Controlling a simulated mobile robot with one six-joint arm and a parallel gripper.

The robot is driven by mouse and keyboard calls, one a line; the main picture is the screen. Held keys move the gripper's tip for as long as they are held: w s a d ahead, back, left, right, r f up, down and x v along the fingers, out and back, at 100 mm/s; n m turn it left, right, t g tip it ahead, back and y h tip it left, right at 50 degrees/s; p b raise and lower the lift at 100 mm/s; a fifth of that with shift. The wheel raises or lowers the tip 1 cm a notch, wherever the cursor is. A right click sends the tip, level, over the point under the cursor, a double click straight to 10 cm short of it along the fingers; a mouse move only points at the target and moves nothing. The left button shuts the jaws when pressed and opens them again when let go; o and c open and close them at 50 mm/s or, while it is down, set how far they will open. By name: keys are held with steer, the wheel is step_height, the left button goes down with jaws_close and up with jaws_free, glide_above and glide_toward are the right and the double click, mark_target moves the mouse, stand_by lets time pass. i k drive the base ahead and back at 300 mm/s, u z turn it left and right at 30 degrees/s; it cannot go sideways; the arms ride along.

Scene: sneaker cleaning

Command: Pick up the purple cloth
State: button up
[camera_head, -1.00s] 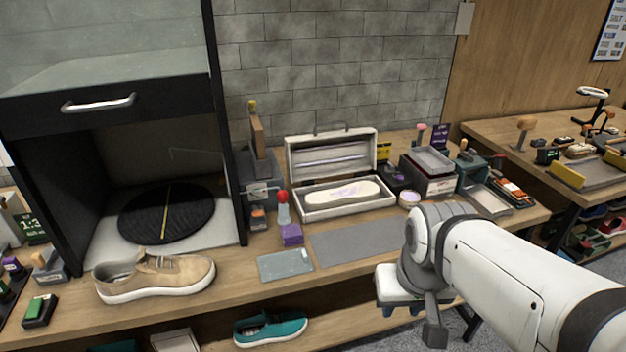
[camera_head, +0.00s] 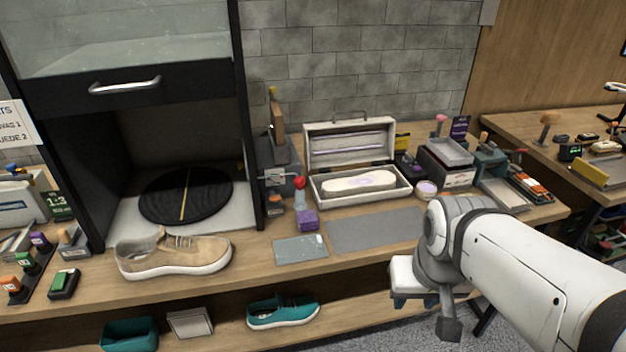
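The purple cloth (camera_head: 307,220) looks like a small folded purple block. It lies on the wooden bench, in front of a red-topped bottle (camera_head: 300,190) and just behind a glassy grey plate (camera_head: 300,249). My gripper (camera_head: 428,312) is at the lower right, in front of the bench edge, well apart from the cloth. Its fingers are seen from an angle that does not show whether they are open or shut. Nothing shows in it.
A tan sneaker (camera_head: 175,257) stands on the bench at left, before a black cabinet with a round turntable (camera_head: 205,196). An open case (camera_head: 403,194) holding a pale sole stands behind a bare grey mat (camera_head: 375,231). A teal shoe (camera_head: 283,313) sits on the lower shelf.

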mark_target(307, 220)
steer(key=z, duration=0.05)
steer(key=k, duration=0.5)
steer(key=u, duration=0.45)
steer(key=i, duration=1.3)
steer(key=z, duration=0.4)
